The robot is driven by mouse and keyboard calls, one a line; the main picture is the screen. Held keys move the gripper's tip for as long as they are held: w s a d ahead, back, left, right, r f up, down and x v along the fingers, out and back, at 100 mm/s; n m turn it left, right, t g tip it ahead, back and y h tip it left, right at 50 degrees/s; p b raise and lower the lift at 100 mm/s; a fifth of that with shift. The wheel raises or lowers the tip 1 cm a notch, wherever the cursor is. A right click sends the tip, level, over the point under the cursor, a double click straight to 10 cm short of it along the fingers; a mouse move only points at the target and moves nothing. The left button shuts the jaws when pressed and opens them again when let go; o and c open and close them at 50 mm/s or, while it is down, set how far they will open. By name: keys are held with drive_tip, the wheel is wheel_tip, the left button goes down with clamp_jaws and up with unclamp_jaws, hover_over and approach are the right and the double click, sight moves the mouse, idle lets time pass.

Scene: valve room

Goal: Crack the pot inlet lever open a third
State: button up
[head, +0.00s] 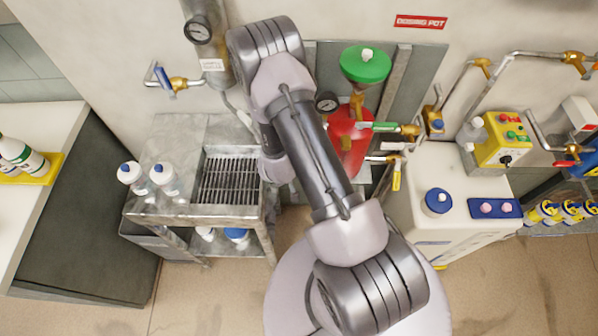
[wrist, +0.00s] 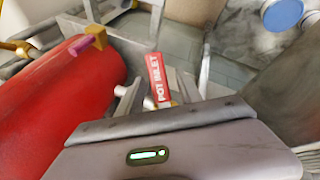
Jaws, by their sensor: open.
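The red dosing pot (head: 347,150) stands against the wall under a green funnel lid (head: 364,66). In the wrist view the pot (wrist: 60,100) fills the left side. A red tag reading POT INLET (wrist: 157,78) shows between the pale fingers of my gripper (wrist: 159,92). The fingers are apart, and I see nothing clamped between them. A little brass shows below the tag; the inlet lever itself is not clearly visible. In the head view my arm hides my gripper and the inlet side of the pot.
A green-handled valve (head: 385,127) and a yellow-handled valve (head: 396,178) are right of the pot. A steel cart (head: 180,205) with bottles stands left, and a white cabinet (head: 430,205) stands right. A brass fitting with a purple handle (wrist: 84,47) is near the pot in the wrist view.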

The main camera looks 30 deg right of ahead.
drive_tip(key=p+v, duration=0.5)
drive_tip(key=v, duration=1.2)
drive_tip(key=shift+r+p, duration=0.2)
drive_tip(key=shift+p, duration=0.1)
drive_tip(key=shift+a, duration=0.1)
